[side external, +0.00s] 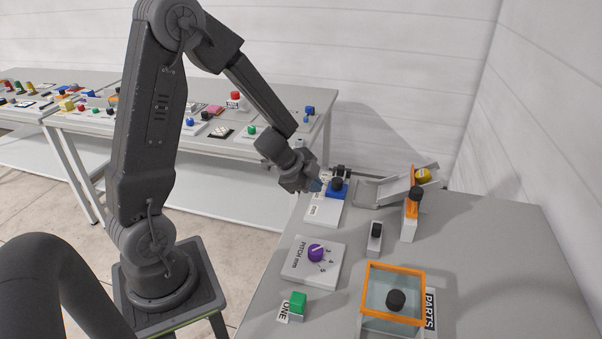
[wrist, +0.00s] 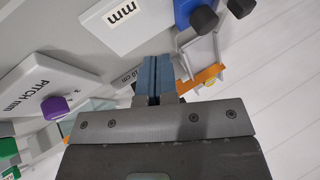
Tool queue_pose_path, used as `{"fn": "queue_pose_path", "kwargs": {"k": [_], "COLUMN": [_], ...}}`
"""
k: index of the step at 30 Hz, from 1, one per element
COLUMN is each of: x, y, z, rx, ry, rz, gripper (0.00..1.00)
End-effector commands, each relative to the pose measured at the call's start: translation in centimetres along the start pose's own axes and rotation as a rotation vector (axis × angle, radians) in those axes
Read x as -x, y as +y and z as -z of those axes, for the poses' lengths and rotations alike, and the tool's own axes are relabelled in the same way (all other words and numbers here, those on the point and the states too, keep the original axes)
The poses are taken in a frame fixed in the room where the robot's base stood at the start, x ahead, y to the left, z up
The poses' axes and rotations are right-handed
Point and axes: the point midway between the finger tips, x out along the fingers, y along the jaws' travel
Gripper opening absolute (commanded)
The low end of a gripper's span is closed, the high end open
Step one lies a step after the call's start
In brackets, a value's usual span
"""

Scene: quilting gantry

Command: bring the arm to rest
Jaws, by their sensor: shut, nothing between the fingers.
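My gripper (side external: 316,186) is above the far left part of the grey table (side external: 490,260), beside a blue block with a black knob (side external: 337,187). In the wrist view my gripper (wrist: 158,72) shows two blue fingers side by side, shut with nothing between them. I cannot tell from these views exactly how high the fingertips are above the table. My arm is bent, with its upper part raised and its forearm sloping down to the right.
Near the gripper are a purple dial (side external: 316,252) marked PITCH mm, a green button (side external: 298,302), a small black switch (side external: 376,230), an orange-framed clear box (side external: 394,292) and an orange upright with a black knob (side external: 414,194). A back table (side external: 290,140) holds several controls. The right table side is clear.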

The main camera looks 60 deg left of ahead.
Motion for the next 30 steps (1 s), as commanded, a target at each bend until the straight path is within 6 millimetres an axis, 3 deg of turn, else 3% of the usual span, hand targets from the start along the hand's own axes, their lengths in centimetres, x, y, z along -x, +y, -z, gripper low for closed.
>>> {"fn": "queue_pose_path", "kwargs": {"k": [9, 17, 20, 25, 30], "x": [4.3, 5.8, 6.9, 10.5, 14.6], "y": [0.0, -0.3, -1.2, -2.9, -2.5], "z": [0.1, 0.4, 1.6, 4.0, 5.2], "rx": [-0.002, 0.009, 0.042, 0.180, 0.373], "ry": [0.002, 0.004, 0.013, 0.005, -0.050], "rz": [0.002, 0.028, 0.118, 0.351, 0.494], "gripper": [0.00, 0.00, 0.00, 0.00, 0.00]}}
